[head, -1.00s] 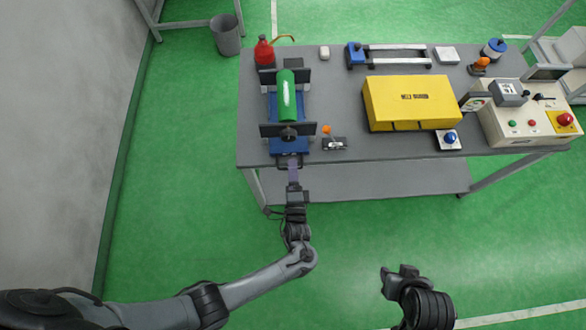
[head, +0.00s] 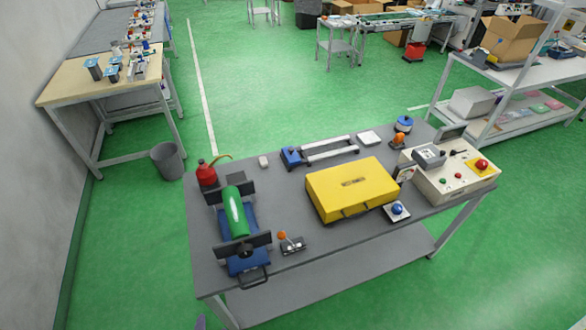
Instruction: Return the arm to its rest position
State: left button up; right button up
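A green cylinder (head: 236,212) with a pale streak lies in a blue fixture (head: 241,264) with dark end plates at the near left of the grey workbench (head: 330,238). A dark loop handle (head: 254,279) sticks out at the fixture's near end. A small purple sliver (head: 200,322) at the bottom edge of the head view appears to be the tip of my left gripper, apart from the handle. Whether it is open or shut is hidden. My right gripper is out of view.
A yellow case (head: 350,190), a control box (head: 447,178) with a red button, a red oil can (head: 206,174) and an orange-knobbed clamp (head: 292,246) stand on the workbench. A grey bin (head: 167,161) stands on the floor at left. Green floor around the bench is open.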

pick_arm(q)
jog(key=s+d+r+n+g+h, duration=0.1)
jog(key=s+r+n+g+h, duration=0.1)
jog(key=r, duration=0.5)
jog(key=s+d+r+n+g+h, duration=0.1)
jog(key=s+r+g+h, duration=0.15)
jog(key=r, duration=0.55)
jog(key=s+n+g, duration=0.2)
jog(key=s+g, duration=0.1)
jog(key=s, duration=0.2)
notch_tip(320, 180, up, 18)
jog(key=p, duration=1.8)
jog(key=shift+d+r+p, duration=0.15)
jog(key=shift+d+p, duration=0.1)
jog(key=shift+p, duration=0.05)
jog(key=shift+s+t, duration=0.1)
jog(key=shift+t, duration=0.15)
jog(key=shift+c, duration=0.2)
